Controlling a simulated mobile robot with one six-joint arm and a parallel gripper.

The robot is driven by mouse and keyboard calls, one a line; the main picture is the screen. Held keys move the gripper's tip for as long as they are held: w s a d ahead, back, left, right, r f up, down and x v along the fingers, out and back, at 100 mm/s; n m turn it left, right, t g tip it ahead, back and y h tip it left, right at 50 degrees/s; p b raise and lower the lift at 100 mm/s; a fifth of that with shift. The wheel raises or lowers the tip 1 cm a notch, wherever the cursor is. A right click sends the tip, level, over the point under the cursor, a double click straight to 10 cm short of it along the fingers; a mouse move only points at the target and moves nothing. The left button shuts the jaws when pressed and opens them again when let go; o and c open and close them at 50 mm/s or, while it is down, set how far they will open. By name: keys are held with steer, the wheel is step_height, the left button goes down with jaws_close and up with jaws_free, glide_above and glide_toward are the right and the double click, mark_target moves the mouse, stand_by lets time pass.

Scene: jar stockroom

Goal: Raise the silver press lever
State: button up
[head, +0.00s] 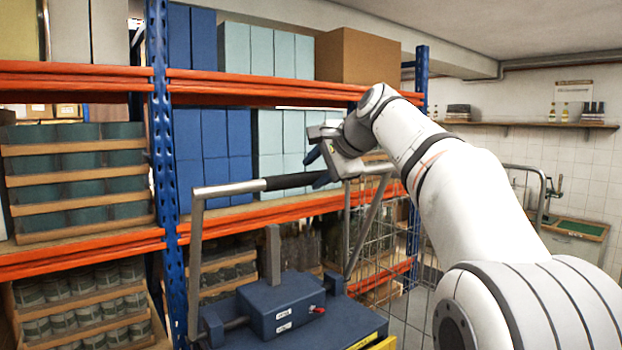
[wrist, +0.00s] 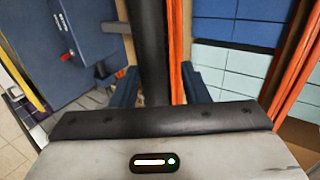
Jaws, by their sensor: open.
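The silver press lever (head: 225,188) is a U-shaped bar with upright side arms, standing raised above the blue press (head: 282,303). Its crossbar carries a black grip (head: 290,181), also seen in the wrist view (wrist: 148,45). My gripper (head: 316,168) is at the right part of the black grip. In the wrist view its blue fingers (wrist: 160,85) are open, one on each side of the grip. The grip looks nearer the left finger; I cannot tell whether it touches. My palm hides the grip's near end.
A shelf rack with a blue post (head: 162,130) and orange beams (head: 270,90) stands close behind the lever, holding boxes and jars. A wire cage (head: 385,255) is right of the press. A wall shelf (head: 530,125) hangs at the far right.

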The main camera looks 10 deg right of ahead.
steer(key=v, duration=0.5)
steer(key=shift+b, duration=0.3)
steer(key=s+d+f+n+g+h+b, duration=0.1)
steer(key=s+f+n, duration=0.3)
steer(key=s+f, duration=0.6)
steer(key=s+d+f+n+g+h+b, duration=0.2)
steer(key=s+f, duration=0.8)
steer(key=f, duration=1.1)
steer(key=s+d+f+n+g+h+b, duration=0.1)
steer(key=s+f+n+g+h+b, duration=0.2)
steer(key=s+f, duration=0.8)
step_height(320, 180, down, 4)
steer(key=n+b, duration=0.1)
steer(key=n, duration=0.1)
steer(key=shift+d+f+n, duration=0.15)
steer(key=shift+d+n, duration=0.1)
steer(key=shift+n, duration=0.15)
steer(key=shift+c, duration=0.5)
